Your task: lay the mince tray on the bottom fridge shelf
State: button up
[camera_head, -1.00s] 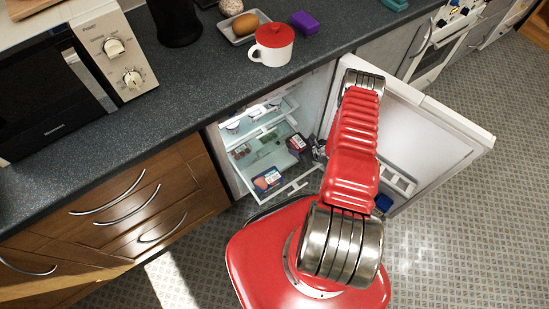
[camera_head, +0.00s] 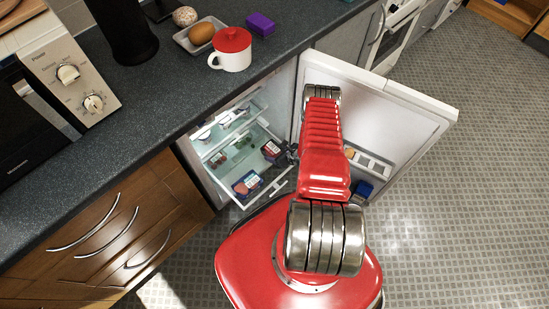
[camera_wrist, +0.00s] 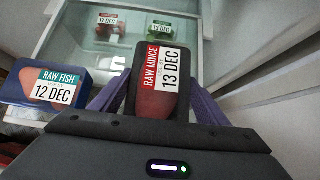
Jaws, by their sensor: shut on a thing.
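The mince tray (camera_wrist: 158,82) is dark, with red meat and a "RAW MINCE 13 DEC" label. My gripper (camera_wrist: 155,100) is shut on it, one purple finger on each side. In the head view the mince tray (camera_head: 272,150) is at the open fridge's right side, near the door hinge; my gripper there is mostly hidden by my arm. The glass fridge shelf (camera_wrist: 80,58) lies beyond and seemingly below the tray. I cannot tell whether the tray touches it.
A blue "RAW FISH 12 DEC" tray (camera_wrist: 52,88) sits close left of the mince tray. Two small labelled packs, red (camera_wrist: 108,28) and green (camera_wrist: 160,32), lie farther back. The fridge door (camera_head: 400,110) stands open at right, beside my arm.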

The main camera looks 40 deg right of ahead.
aim_at(276, 156)
jog(key=shift+f, duration=2)
jog(key=shift+f, duration=0.1)
jog(key=o, duration=1.3)
jog(key=shift+o, duration=0.2)
jog(key=v, duration=1.2)
